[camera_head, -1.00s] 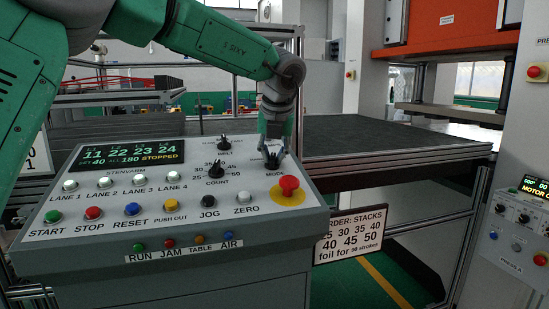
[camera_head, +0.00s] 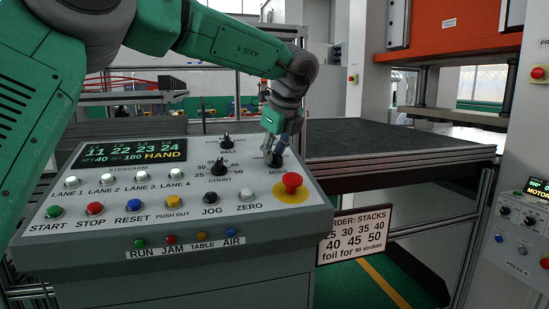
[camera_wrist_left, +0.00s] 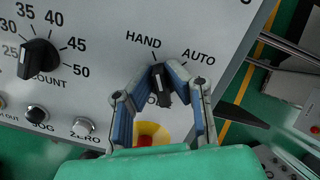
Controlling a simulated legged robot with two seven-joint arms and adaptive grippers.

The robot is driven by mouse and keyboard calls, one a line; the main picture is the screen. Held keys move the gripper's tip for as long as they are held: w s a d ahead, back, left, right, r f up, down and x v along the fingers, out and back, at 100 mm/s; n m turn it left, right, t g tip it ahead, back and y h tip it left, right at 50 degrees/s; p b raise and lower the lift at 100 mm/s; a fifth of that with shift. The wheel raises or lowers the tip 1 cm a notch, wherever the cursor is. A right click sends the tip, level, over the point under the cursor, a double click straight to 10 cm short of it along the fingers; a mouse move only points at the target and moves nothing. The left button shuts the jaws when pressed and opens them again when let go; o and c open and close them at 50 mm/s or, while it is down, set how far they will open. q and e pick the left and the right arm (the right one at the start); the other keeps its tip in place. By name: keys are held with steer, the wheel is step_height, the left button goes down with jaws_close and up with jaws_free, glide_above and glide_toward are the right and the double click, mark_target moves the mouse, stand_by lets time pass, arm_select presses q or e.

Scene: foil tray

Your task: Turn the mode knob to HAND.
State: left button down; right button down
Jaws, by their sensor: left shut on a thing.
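The mode knob (camera_wrist_left: 161,84) is black and sits between the HAND and AUTO labels on the grey panel (camera_wrist_left: 90,75). In the wrist view its top end leans toward HAND. My left gripper (camera_wrist_left: 164,82) has its two fingers closed around the knob. In the head view the left gripper (camera_head: 277,155) reaches down over the mode knob (camera_head: 275,160) and partly hides it. The display (camera_head: 131,150) reads HAND in yellow. My right gripper is not in view.
A red emergency button (camera_head: 291,182) on a yellow disc stands close in front of the mode knob. The count knob (camera_head: 218,168) and belt knob (camera_head: 225,141) are to its left. Several push buttons line the panel's front. A dark table (camera_head: 400,145) lies beyond.

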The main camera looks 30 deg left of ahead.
arm_select(q)
steer(key=shift+n, duration=0.6)
steer(key=c, duration=1.6)
jaws_free()
steer(key=v, duration=1.1)
steer(key=shift+w+d+r, duration=0.2)
steer(key=shift+r, duration=0.2)
steer(key=shift+a+f, duration=0.1)
